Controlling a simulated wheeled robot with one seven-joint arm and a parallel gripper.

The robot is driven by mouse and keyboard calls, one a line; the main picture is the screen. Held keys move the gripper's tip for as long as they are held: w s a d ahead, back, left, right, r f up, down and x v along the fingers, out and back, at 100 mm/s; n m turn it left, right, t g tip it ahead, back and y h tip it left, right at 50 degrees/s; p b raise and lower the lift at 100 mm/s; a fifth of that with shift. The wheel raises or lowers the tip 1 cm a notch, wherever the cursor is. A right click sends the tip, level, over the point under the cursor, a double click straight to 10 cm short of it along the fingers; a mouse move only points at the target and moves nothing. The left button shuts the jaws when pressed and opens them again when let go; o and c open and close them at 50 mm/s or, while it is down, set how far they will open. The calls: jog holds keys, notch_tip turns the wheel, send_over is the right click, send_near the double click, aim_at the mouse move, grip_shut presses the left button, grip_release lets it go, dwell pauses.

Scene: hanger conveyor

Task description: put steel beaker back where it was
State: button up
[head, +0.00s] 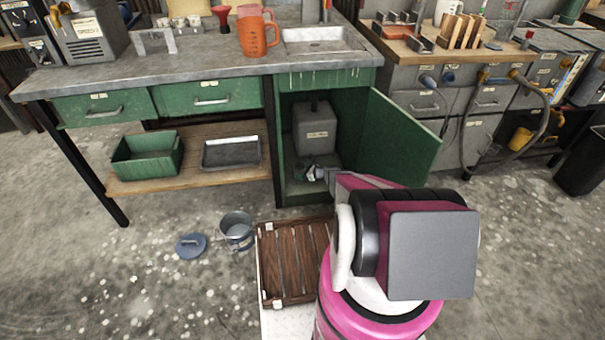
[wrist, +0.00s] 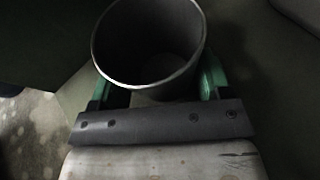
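The steel beaker (wrist: 150,45) is a grey, open-topped metal cup, and I look down into it in the wrist view; it seems empty. My gripper (wrist: 158,88) has its green fingers on either side of the beaker, close against its wall, and appears shut on it. In the head view my gripper (head: 318,173) reaches into the open green cabinet (head: 280,140) under the bench, low and in front of a grey canister (head: 314,128). The beaker is small and unclear there. Whether its base touches the cabinet floor is hidden.
The cabinet door (head: 396,138) stands open to the right of my arm. An orange jug (head: 256,35) stands on the bench.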

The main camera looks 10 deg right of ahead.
jog(key=o, duration=0.3)
jog(key=shift+r, duration=0.15)
jog(key=v, duration=0.7)
jog(key=shift+s+r, duration=0.15)
jog(key=shift+r, duration=0.05)
jog(key=s+a+r+n+g+h, duration=0.1)
jog(key=s+a+r+n+g, duration=0.25)
jog(key=s+r+n, duration=0.5)
jog(key=s+a+r+n+g+h, duration=0.15)
jog(key=s+a+r+n, duration=0.35)
jog(key=r, duration=0.7)
jog(key=s+d+r+n+g+h, duration=0.2)
jog(key=s+r+n+h, duration=0.6)
jog(key=s+r, duration=1.1)
jog(key=s+n, duration=0.1)
jog(key=n, duration=0.3)
jog(key=shift+d+r+g, duration=0.2)
jog(key=shift+r+g, duration=0.05)
jog(key=shift+g, duration=0.15)
